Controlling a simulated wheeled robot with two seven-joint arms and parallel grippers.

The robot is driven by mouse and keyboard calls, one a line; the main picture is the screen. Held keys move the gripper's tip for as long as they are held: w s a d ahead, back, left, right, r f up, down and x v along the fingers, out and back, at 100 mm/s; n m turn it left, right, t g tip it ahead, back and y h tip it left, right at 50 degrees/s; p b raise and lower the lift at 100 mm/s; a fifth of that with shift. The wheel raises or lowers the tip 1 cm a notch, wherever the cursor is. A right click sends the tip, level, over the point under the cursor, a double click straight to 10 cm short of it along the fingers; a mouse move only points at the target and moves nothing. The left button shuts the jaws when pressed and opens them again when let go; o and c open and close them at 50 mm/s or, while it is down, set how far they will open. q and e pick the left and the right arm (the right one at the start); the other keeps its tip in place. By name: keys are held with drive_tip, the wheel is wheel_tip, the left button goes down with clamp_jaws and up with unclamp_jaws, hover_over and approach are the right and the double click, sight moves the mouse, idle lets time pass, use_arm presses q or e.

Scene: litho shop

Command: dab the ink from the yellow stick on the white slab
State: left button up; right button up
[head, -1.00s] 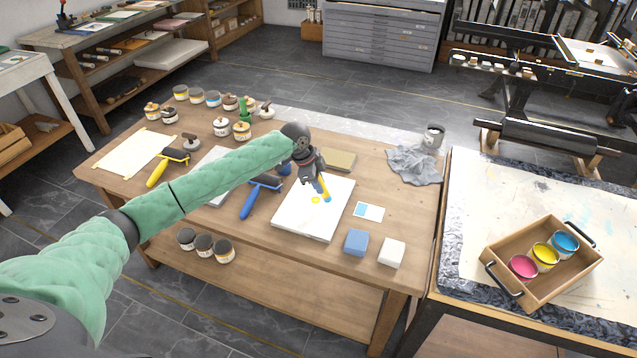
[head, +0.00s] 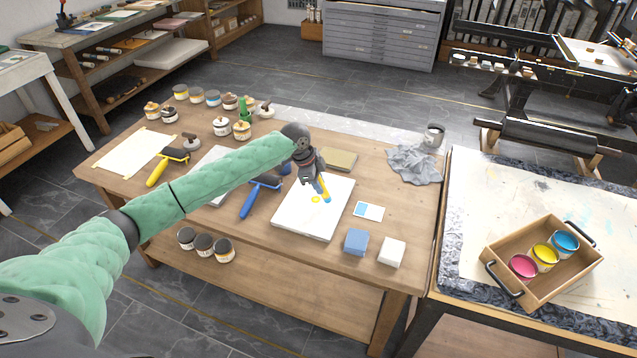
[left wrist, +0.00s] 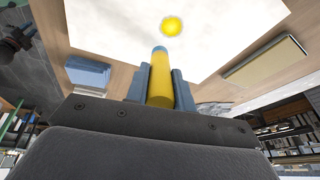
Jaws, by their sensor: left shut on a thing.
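My left gripper (head: 318,176) is shut on the yellow stick (head: 322,187), which points down over the white slab (head: 293,219). In the left wrist view the yellow stick (left wrist: 159,82) sits between the two fingers (left wrist: 159,88), and its end is blue. A round yellow ink spot (head: 315,199) lies on the slab, just left of the stick's tip; it also shows in the left wrist view (left wrist: 171,27), apart from the tip. I cannot tell whether the tip touches the slab. My right gripper is not in view.
A blue-handled roller (head: 257,192) lies left of the slab. A blue block (head: 356,241), a white block (head: 391,251) and a colour card (head: 369,211) lie to its right. A grey cloth (head: 414,164) lies behind. A wooden tray (head: 497,250) holds three ink cans on the right table.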

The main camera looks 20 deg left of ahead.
use_arm(q)
drive_tip(key=shift+f, duration=0.35)
idle(0.7)
drive_tip(key=shift+s+f, duration=0.1)
drive_tip(key=shift+f, duration=0.05)
idle(1.7)
drive_tip(key=shift+p, duration=0.3)
drive_tip(key=shift+r+p, duration=2.8)
drive_tip(key=shift+r, duration=0.8)
